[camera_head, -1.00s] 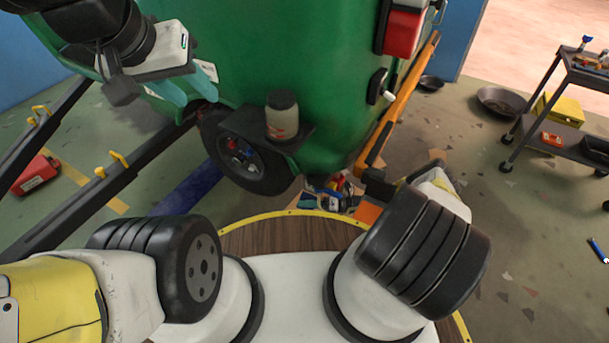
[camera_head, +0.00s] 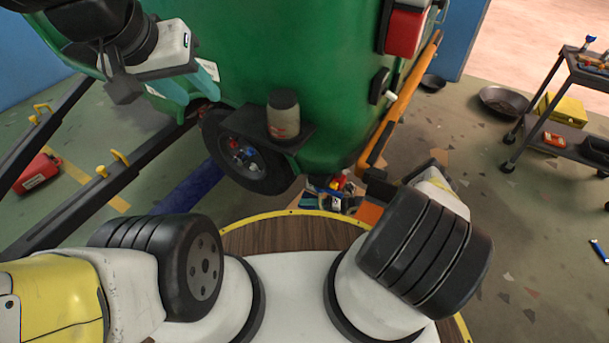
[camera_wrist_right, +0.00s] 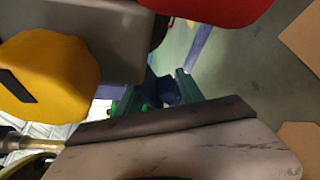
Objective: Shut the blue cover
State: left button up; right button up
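I cannot make out a blue cover in either view. In the head view my left gripper (camera_head: 192,92) has teal fingers that look apart, in front of the green rickshaw body (camera_head: 270,50) at upper left. I cannot tell whether they touch it. My right gripper shows in the right wrist view (camera_wrist_right: 158,92) with its teal fingers apart. Green and dark blue shapes show between or behind them, and I see nothing clearly gripped. In the head view the right gripper is out of sight beyond my right arm.
A dark wheel (camera_head: 245,158) and a jar (camera_head: 283,115) on a black ledge are at the rickshaw's lower left. An orange bar (camera_head: 400,100) runs along its right side. A shelf cart (camera_head: 570,130) stands at right. A yellow object (camera_wrist_right: 50,75) is close in the wrist view.

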jog(key=shift+a+r, duration=0.1)
jog(key=v, duration=0.7)
jog(key=shift+d, duration=0.4)
jog(key=shift+s, duration=0.15)
jog(key=shift+c, duration=0.6)
